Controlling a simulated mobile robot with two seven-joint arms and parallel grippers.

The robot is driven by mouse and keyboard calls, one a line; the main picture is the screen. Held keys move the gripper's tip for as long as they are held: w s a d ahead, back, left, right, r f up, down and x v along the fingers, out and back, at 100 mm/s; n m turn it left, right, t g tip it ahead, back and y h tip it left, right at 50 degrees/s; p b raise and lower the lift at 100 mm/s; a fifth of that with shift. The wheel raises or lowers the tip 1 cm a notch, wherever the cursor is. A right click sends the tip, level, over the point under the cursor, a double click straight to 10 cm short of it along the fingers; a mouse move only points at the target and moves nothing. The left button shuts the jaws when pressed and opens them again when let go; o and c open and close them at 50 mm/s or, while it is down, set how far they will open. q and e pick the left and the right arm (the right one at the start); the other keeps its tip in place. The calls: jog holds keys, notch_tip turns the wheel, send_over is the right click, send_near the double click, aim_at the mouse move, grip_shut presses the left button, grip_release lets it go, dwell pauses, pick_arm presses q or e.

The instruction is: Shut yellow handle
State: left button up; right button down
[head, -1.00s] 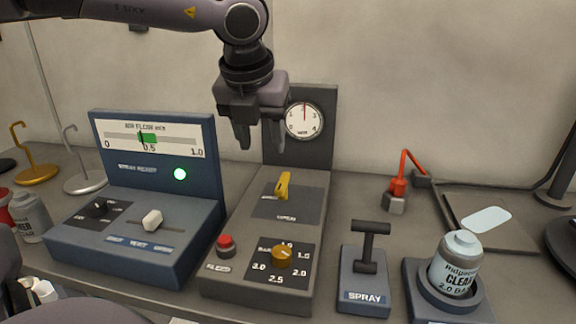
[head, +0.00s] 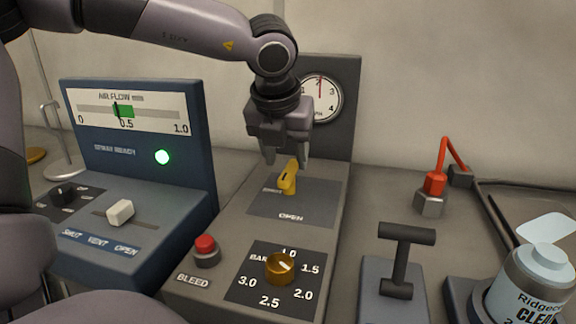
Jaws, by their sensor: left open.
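The yellow handle (head: 288,178) stands on a dark plate on the grey control box (head: 229,237). Its long end points up and away, and the word OPEN is printed on the plate in front of it. My left gripper (head: 286,160) is open, pointing down just above and behind the handle. Its fingers appear on either side of the handle's upper end; I cannot tell whether they touch it. My right gripper is not in view.
The box also carries a red button (head: 205,245), a brass knob (head: 280,267) and an upright gauge (head: 320,98). A blue console (head: 140,240) stands left. A dark lever (head: 400,262), a bottle (head: 528,285) and a red-topped fitting (head: 434,186) stand right.

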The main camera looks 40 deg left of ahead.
pick_arm(q)
jog(key=shift+x, duration=1.45)
grip_shut()
